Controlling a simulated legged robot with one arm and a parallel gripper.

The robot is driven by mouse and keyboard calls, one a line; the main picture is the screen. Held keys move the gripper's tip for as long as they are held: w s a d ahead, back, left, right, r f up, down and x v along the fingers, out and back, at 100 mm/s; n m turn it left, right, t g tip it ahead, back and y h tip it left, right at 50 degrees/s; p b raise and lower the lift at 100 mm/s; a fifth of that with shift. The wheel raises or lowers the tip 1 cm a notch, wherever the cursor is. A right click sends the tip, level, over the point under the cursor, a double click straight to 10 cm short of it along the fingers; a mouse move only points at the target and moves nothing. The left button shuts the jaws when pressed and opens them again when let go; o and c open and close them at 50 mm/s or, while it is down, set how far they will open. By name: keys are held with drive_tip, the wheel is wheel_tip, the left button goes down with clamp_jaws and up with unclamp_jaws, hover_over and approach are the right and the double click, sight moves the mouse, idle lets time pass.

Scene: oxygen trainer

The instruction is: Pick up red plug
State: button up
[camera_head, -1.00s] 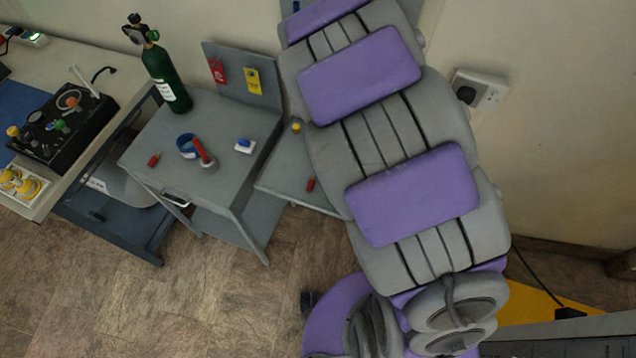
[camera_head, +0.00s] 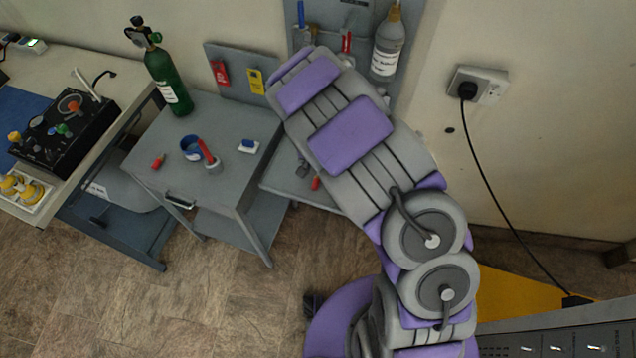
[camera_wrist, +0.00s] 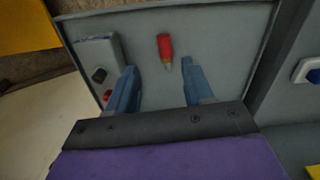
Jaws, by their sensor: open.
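A red plug (camera_head: 316,183) lies on the grey lower shelf (camera_head: 275,180), right of the grey table in the head view. My gripper (camera_wrist: 158,65) is open, with two blue fingers. The plug shows between and just beyond its fingertips, and nothing is held. How high the fingers are above the surface is hard to tell. Another red plug (camera_head: 158,161) lies on the table. My arm hides part of the shelf in the head view.
The grey table (camera_head: 190,182) bears a blue ring (camera_head: 193,148), a red-handled tool (camera_head: 208,153) and a blue-and-white piece (camera_head: 248,146). A green cylinder (camera_head: 168,80) stands behind. A pale box with dark and red knobs (camera_wrist: 100,50) stands left of the plug in the wrist view.

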sight(315, 183)
drive_tip(key=f, duration=0.1)
drive_tip(key=a+f, duration=0.1)
drive_tip(key=f, duration=0.1)
drive_tip(key=shift+a+f, duration=0.1)
drive_tip(key=shift+a, duration=0.15)
drive_tip(key=shift+d+f+b, duration=0.25)
drive_tip(key=shift+d+b, duration=0.05)
drive_tip(key=shift+d, duration=0.25)
drive_tip(key=f+b, duration=0.1)
drive_tip(key=f, duration=0.3)
drive_tip(key=shift+w+f, duration=0.15)
drive_tip(key=shift+w, duration=0.05)
drive_tip(key=shift+a+f, duration=0.2)
drive_tip(key=shift+a, duration=0.4)
drive_tip(key=shift+d+r, duration=0.1)
drive_tip(key=shift+d, duration=0.6)
drive_tip(key=c, duration=0.6)
drive_tip(key=shift+c, duration=1.4)
drive_tip(key=shift+a, duration=0.4)
clamp_jaws()
